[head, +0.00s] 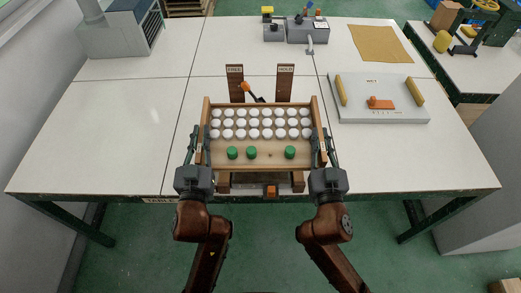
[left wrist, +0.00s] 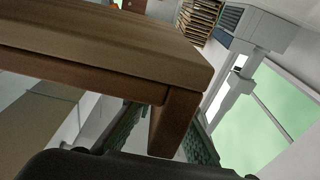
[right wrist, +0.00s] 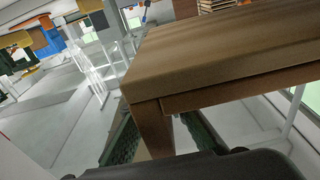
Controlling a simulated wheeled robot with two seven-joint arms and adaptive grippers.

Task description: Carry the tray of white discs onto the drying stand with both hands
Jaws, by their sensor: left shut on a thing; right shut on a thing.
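The wooden tray (head: 270,160) carries rows of white discs (head: 260,122) and, in front of them, three green discs (head: 251,153). My left gripper (head: 197,148) is shut on the tray's left side, and my right gripper (head: 322,148) is shut on its right side. In the left wrist view, the tray (left wrist: 100,55) fills the upper left and a wooden piece below it stands between green finger pads. The right wrist view shows the tray (right wrist: 230,60) and a similar piece. The tray looks level; its height above what lies under it is unclear. No drying stand is clearly identifiable.
Two wooden posts marked FREE (head: 235,85) and HOLD (head: 285,85) stand behind the tray, with an orange-tipped lever (head: 247,89) between. A pale board (head: 375,115) with yellow rails lies right. Grey machines stand at the back.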

